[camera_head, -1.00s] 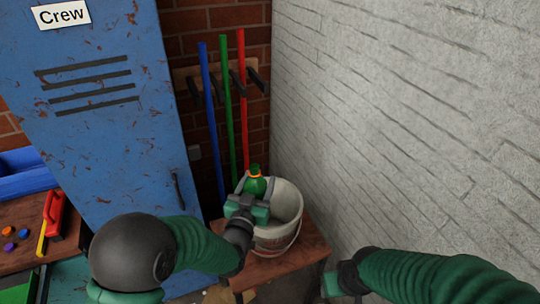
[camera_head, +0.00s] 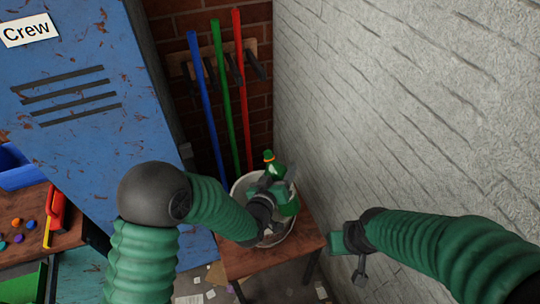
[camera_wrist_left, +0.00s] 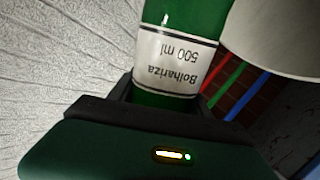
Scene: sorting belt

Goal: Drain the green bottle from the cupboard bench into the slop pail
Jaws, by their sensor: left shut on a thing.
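The green bottle (camera_head: 269,158), with an orange ring below its cap end, is held by my left gripper (camera_head: 276,190) above the slop pail. Its top leans slightly left in the head view; the gripper hides much of its body. In the left wrist view the bottle (camera_wrist_left: 180,55) sits between the shut jaws, its white label reading "Bolhariza 500 ml" upside down. The pale slop pail (camera_head: 238,186) stands on a wooden bench, largely covered by my left arm and gripper. No liquid stream is visible. My right gripper (camera_head: 350,258) hangs right of the bench; its jaws are unclear.
The wooden bench (camera_head: 305,247) stands beside the grey wall (camera_head: 410,110). Blue, green and red poles (camera_head: 222,95) hang behind the pail. A blue locker (camera_head: 90,130) is at left. A table with a red tool (camera_head: 56,207) and small coloured pieces is at far left.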

